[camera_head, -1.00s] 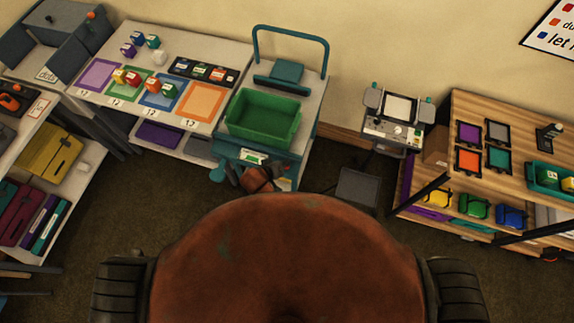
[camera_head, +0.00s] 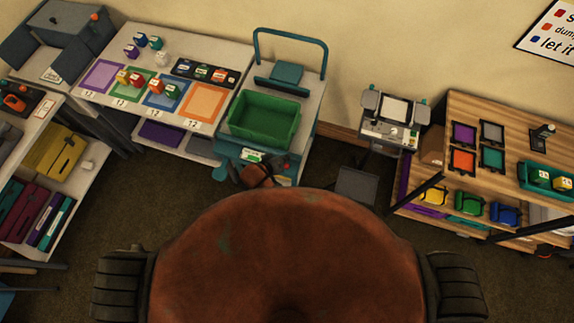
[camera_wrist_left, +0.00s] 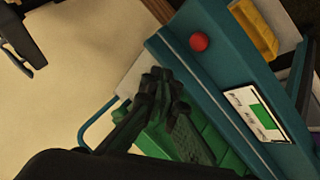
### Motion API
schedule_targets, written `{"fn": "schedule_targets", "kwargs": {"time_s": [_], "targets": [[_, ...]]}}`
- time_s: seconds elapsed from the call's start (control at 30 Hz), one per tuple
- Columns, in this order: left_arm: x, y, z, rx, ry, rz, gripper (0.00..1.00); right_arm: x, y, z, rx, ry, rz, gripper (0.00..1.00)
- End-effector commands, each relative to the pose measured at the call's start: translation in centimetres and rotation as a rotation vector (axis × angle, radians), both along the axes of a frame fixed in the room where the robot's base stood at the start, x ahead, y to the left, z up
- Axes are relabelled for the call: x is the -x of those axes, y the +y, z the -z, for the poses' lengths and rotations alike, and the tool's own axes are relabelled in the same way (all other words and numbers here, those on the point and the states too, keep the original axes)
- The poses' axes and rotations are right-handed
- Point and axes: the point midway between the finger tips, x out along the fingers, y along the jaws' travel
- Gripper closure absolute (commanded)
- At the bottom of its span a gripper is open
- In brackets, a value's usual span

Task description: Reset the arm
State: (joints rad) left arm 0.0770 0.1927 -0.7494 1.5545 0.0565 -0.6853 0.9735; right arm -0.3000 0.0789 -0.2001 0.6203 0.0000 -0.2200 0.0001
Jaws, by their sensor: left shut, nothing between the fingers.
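My left gripper (camera_wrist_left: 163,103) shows in the left wrist view as dark fingers closed together with nothing between them. It appears in front of the teal cart (camera_wrist_left: 200,75) and its green bin (camera_wrist_left: 215,140); I cannot tell how much space lies between. In the head view, a rust-coloured part of my left arm shows low in front of the teal cart (camera_head: 232,152), below the green bin (camera_head: 264,118). The fingers are small and dark there. My right gripper is not in view.
A sorting table (camera_head: 215,62) with coloured mats and small blocks stands left of the cart. A shelf (camera_head: 90,185) stands at far left. A grey machine (camera_head: 388,132) and a wooden shelf unit (camera_head: 460,110) stand to the right.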

Motion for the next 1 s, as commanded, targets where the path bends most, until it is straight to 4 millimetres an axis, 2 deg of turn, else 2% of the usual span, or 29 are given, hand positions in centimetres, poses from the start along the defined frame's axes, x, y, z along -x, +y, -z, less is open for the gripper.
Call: {"fn": "schedule_targets", "kwargs": {"time_s": [0.37, 0.47, 0.57, 0.67, 0.7, 0.8, 0.9, 1.0], "targets": [[0.1, 0.1, -0.1, -0.001, 0.0, -0.001, 1.0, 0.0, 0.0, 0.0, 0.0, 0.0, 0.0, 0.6], [0.7, 1.3, -0.5, -0.019, 0.005, -0.007, 1.0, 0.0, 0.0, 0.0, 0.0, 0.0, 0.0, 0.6], [2.4, 4.6, -1.5, -0.072, 0.014, -0.018, 1.0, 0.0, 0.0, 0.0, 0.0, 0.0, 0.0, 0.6], [5.4, 10.4, -3.1, -0.168, 0.04, -0.029, 1.0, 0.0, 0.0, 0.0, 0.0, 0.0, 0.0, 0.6], [6.9, 13.0, -3.8, -0.212, 0.055, -0.03, 1.0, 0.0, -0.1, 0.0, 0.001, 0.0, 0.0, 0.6], [10.7, 18.8, -5.4, -0.311, 0.094, -0.026, 1.0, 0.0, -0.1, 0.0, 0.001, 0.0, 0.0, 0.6], [14.1, 23.2, -6.7, -0.388, 0.133, -0.015, 1.0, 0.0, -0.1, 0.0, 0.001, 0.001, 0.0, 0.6], [16.8, 26.3, -7.8, -0.445, 0.165, -0.005, 1.0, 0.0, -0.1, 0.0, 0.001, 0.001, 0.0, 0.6]]}}
